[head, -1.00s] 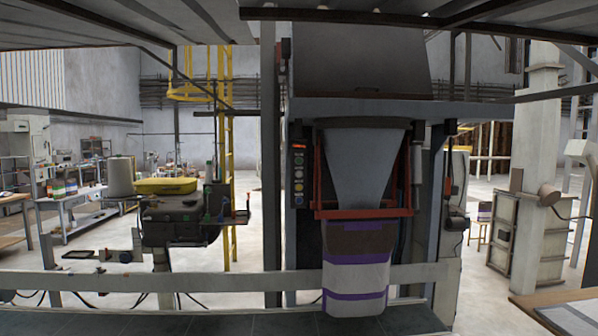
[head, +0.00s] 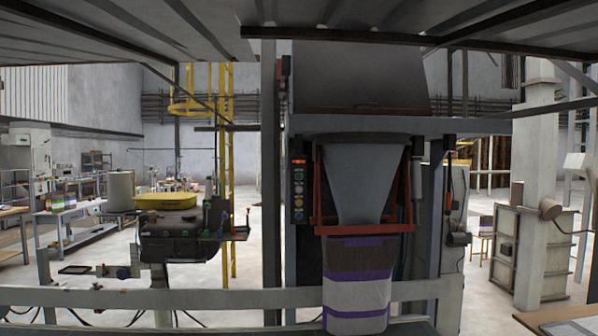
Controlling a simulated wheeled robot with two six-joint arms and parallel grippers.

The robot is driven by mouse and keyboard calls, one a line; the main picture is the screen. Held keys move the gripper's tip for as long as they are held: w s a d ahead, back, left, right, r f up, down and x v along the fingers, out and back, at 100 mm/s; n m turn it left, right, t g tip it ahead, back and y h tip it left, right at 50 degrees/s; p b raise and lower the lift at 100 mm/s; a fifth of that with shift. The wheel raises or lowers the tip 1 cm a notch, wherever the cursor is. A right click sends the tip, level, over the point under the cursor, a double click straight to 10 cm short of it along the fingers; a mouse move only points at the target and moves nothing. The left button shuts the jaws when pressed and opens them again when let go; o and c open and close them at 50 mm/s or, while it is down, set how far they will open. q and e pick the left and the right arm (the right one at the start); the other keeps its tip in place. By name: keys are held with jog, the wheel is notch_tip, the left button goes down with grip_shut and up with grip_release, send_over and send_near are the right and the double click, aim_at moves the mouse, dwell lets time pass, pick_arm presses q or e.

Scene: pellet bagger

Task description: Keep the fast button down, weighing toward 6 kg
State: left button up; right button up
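The control strip (head: 298,190) with a small lit orange-red display (head: 299,162) and several coloured buttons stands left of the bagging spout. The display's digits are too small to read, and I cannot tell which button is the fast one or whether any is down. A grey funnel spout (head: 362,180) hangs in a red clamp frame (head: 364,225). A bag (head: 357,275) with brown, purple and white bands hangs below the frame, its lower end near the bottom edge of the view. Neither of my grippers shows.
A grey rail (head: 200,298) runs across the front, partly behind the bag. A machine with a yellow top (head: 166,201) stands to the left. A grey cabinet (head: 517,250) and a wooden table edge (head: 545,318) are at the right.

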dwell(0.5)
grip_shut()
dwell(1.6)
